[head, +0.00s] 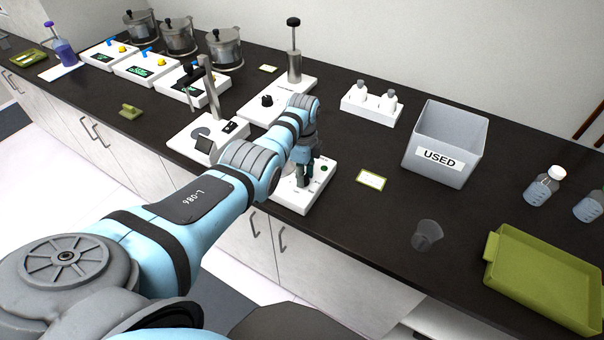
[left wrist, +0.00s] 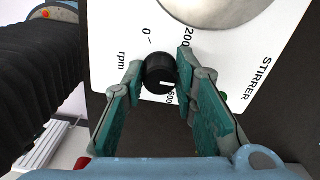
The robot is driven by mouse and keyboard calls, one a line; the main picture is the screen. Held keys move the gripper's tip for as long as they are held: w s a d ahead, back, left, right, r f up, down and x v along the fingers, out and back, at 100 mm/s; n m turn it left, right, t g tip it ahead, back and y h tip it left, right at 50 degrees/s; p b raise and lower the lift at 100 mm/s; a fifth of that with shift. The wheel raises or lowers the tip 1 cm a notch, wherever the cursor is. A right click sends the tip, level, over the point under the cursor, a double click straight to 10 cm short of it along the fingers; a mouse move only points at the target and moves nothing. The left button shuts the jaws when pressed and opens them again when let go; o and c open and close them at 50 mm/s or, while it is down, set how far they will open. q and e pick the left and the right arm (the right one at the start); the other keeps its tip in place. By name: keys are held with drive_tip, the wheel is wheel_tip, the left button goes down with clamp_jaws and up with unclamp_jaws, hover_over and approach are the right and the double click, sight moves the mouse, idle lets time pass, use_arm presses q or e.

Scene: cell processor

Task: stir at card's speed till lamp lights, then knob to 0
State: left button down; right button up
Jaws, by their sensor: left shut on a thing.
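The white stirrer (head: 292,200) stands at the counter's front edge; its panel marked STIRRER (left wrist: 262,75) fills the top of the left wrist view. Its round black knob (left wrist: 160,74) has a white mark on the side near the number that looks like 600; 0 and 200 are printed farther round. My left gripper (left wrist: 161,72) is shut on the knob; in the head view it reaches down over the stirrer (head: 303,178). A card (head: 371,179) lies right of the stirrer, unreadable.
A grey USED bin (head: 438,165), a clear cup (head: 427,234) and a green tray (head: 545,278) are to the right. A white device with a black knob (head: 267,100) stands behind my arm. Pots and other devices are at the left.

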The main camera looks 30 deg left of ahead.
use_arm(q)
drive_tip(key=shift+s+d+f, duration=0.1)
drive_tip(key=shift+d, duration=0.05)
drive_tip(key=c, duration=1.7)
unclamp_jaws()
drive_tip(key=o, duration=0.4)
drive_tip(key=shift+r, duration=0.5)
wheel_tip(320, 180, up, 11)
